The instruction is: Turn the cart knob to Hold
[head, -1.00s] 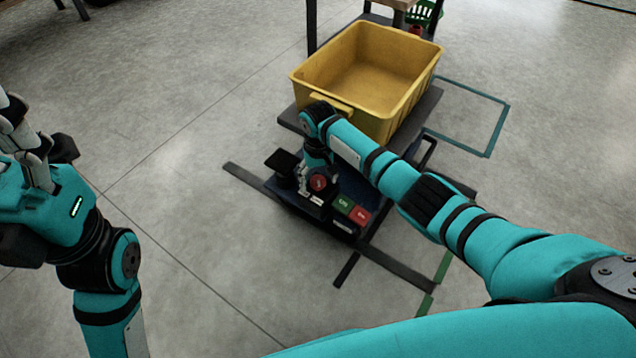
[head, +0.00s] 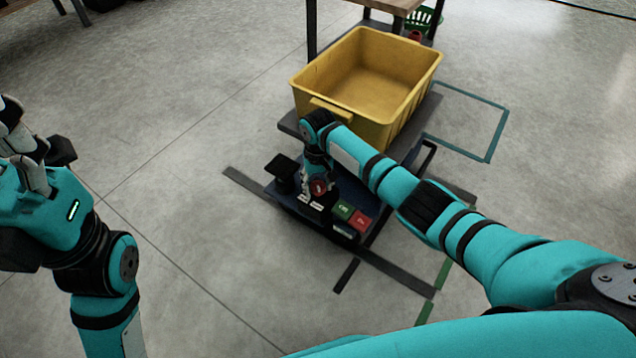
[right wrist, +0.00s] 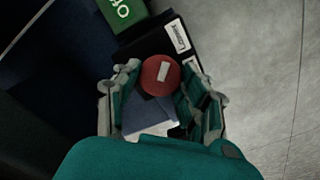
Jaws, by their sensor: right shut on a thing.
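The cart knob (head: 319,188) is red with a white mark and sits on the dark base of the cart (head: 284,203). In the right wrist view the knob (right wrist: 161,75) lies between the two fingers of my right gripper (right wrist: 158,92), which is shut on it. White labels (right wrist: 179,36) stand beside the knob, but their words are too small to read. In the head view my right gripper (head: 314,186) reaches down over the knob and hides part of it. My left gripper (head: 30,150) is at the far left, away from the cart; its fingers are unclear.
A yellow bin (head: 398,110) stands above the cart base, behind my right wrist. A table (head: 392,5) stands behind.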

